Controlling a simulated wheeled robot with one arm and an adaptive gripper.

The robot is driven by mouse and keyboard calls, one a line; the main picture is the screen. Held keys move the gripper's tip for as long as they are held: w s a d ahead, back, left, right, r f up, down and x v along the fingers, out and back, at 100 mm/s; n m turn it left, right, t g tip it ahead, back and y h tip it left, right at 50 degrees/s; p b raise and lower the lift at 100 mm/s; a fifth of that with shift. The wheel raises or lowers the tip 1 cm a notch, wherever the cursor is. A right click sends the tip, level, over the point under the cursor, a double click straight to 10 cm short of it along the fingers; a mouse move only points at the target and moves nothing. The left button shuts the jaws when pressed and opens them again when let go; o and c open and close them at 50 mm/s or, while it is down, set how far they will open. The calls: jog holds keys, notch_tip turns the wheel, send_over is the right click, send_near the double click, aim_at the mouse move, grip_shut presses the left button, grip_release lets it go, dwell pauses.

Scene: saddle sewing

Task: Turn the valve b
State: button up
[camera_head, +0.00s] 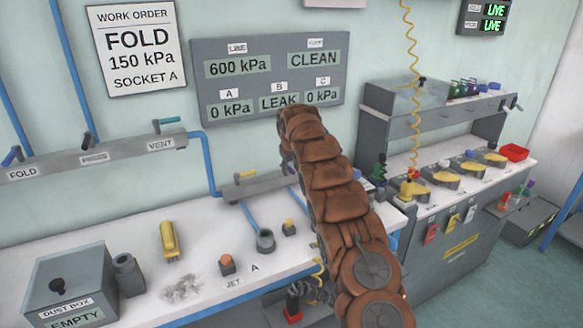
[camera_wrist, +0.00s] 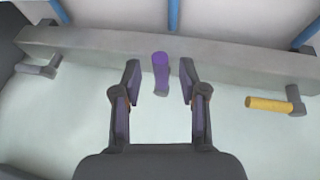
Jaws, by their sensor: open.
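In the wrist view a purple valve handle (camera_wrist: 161,72) stands out from the middle of a grey manifold bar (camera_wrist: 95,42). My gripper (camera_wrist: 160,70) is open, with one finger on each side of this handle and a visible gap on both sides. Whether the handle lies fully between the fingertips in depth, I cannot tell. A yellow handle (camera_wrist: 270,104) is to its right and a grey handle (camera_wrist: 38,70) to its left. No letter shows on these handles.
The wall panel (camera_head: 212,47) reads B LEAK, with A and C at 0 kPa. Another manifold (camera_head: 95,157) with FOLD, PRESS and VENT valves is at left. The bench (camera_head: 215,285) carries a dust box (camera_head: 70,285), a yellow tool (camera_head: 169,240) and small fittings.

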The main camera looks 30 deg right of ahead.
grip_shut()
dwell(0.5)
